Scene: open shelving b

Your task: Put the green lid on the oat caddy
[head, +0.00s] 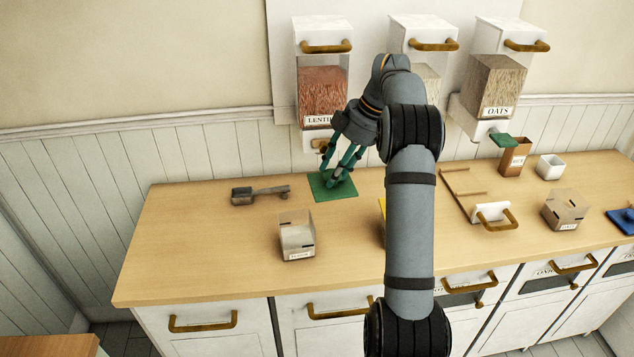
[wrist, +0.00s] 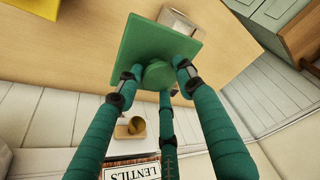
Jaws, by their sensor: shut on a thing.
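The green lid (head: 334,189) is a square plate with a round knob, at the back left of the counter. In the wrist view the green lid (wrist: 150,42) fills the space ahead of my fingers. My gripper (head: 340,176) is shut on its knob; the three teal fingers close around it in the wrist view (wrist: 158,76). I cannot tell whether the lid touches the counter. An open clear caddy (head: 297,238) stands in front of it. Another boxy caddy (head: 565,208) stands at the right. Their small labels are too blurred to read surely, so I cannot tell which is for oats.
A grey scoop (head: 258,195) lies left of the lid. Wall dispensers hold lentils (head: 322,92) and oats (head: 497,85). A brown box (head: 515,158), white cup (head: 550,167), white handled piece (head: 493,215) and blue lid (head: 622,221) stand right. The counter's left end is clear.

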